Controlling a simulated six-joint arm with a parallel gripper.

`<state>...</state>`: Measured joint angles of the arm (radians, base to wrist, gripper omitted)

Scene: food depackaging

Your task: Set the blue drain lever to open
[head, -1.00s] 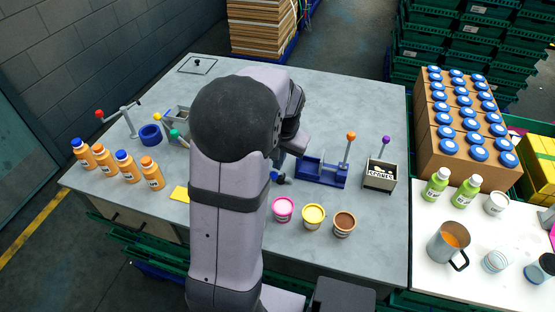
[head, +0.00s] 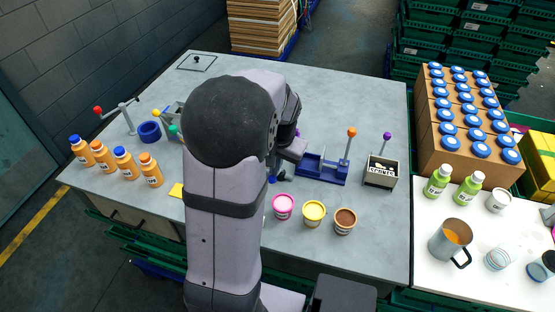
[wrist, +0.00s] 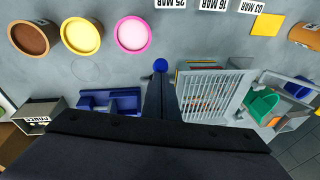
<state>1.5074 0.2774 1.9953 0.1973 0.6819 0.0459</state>
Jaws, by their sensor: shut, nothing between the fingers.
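The blue drain lever shows as a round blue knob (wrist: 160,65) in the wrist view, just past the tips of my gripper (wrist: 160,82). The fingers are together with nothing between them. I cannot tell whether they touch the knob. The lever's shaft and pivot are hidden behind the fingers, so its setting is not clear. In the head view the blue knob (head: 272,179) is small, low beside my arm, which hides most of this area and the fingertips.
A blue fixture (wrist: 112,102) is left. Pink (head: 284,207), yellow (head: 314,213) and brown (head: 345,220) tubs stand near the table's front. Orange bottles (head: 125,165) stand left.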

